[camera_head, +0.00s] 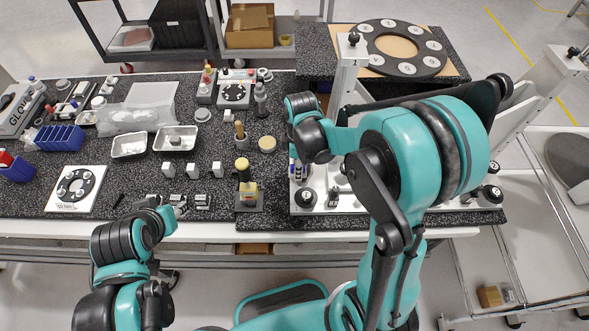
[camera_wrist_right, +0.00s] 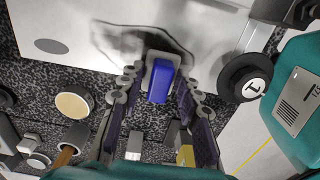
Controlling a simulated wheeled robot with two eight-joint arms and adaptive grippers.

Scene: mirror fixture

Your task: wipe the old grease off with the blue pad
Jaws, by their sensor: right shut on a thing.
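The blue pad (camera_wrist_right: 160,82) is between the fingers of my right gripper (camera_wrist_right: 158,92) in the right wrist view, with a pale edge around it. My right gripper is shut on it. Just beyond the pad is a dark grease smear (camera_wrist_right: 112,40), a curved patch on a white surface (camera_wrist_right: 72,22). I cannot tell whether the pad touches that surface. In the head view my right arm hides most of this spot. My left gripper (camera_head: 180,209) is low over the front of the bench, apart from the pad; its opening is too small to judge.
A black knob (camera_wrist_right: 246,78) stands right of the pad. The white fixture (camera_head: 320,205) has several black knobs and upright posts. A numbered ring (camera_head: 427,62) lies behind.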

